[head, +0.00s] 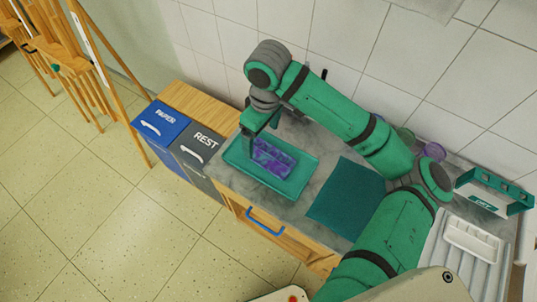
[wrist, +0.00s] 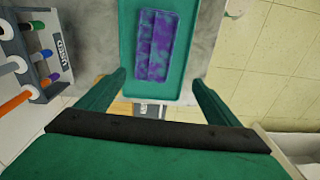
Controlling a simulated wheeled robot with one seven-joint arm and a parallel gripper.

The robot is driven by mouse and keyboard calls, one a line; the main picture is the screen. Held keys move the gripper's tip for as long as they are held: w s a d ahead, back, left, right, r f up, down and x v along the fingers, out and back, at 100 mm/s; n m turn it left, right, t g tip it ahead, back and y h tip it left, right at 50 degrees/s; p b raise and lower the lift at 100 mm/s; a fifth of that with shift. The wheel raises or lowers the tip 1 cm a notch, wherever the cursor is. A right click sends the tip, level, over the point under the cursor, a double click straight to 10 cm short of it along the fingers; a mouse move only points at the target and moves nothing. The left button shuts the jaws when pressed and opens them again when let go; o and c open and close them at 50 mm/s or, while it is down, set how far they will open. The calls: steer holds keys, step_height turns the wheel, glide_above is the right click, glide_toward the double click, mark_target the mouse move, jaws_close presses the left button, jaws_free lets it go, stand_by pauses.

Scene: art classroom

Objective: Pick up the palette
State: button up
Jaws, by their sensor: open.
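A purple-and-blue stained palette (head: 273,158) with several wells lies in a teal tray (head: 240,160) on the grey counter. In the wrist view the palette (wrist: 156,45) lies lengthwise in the tray (wrist: 126,35), near the top centre. My gripper (head: 262,130) is over the tray's far left part, pointing down, with its fingers open and empty. In the wrist view the open fingers (wrist: 158,78) stand to either side of the tray's near end, with the palette beyond them. I cannot tell the exact height above it. A second, white palette (head: 471,241) lies on the ribbed drainboard at right.
A teal mat (head: 345,198) lies right of the tray. A blue PAPER bin (head: 160,128) and grey REST bin (head: 196,148) stand at left. A teal rack (head: 495,192) stands at far right. A USED rack (wrist: 35,60) holds several coloured handles. The tiled wall is close behind.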

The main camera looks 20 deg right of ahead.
steer(key=d, duration=0.2)
glide_above(270, 159)
steer(key=shift+g+h, duration=0.3)
step_height(270, 159, down, 5)
steer(key=shift+s+d+r, duration=0.15)
steer(key=shift+f, duration=2.95)
steer(key=shift+w, duration=0.2)
steer(key=c, duration=1.2)
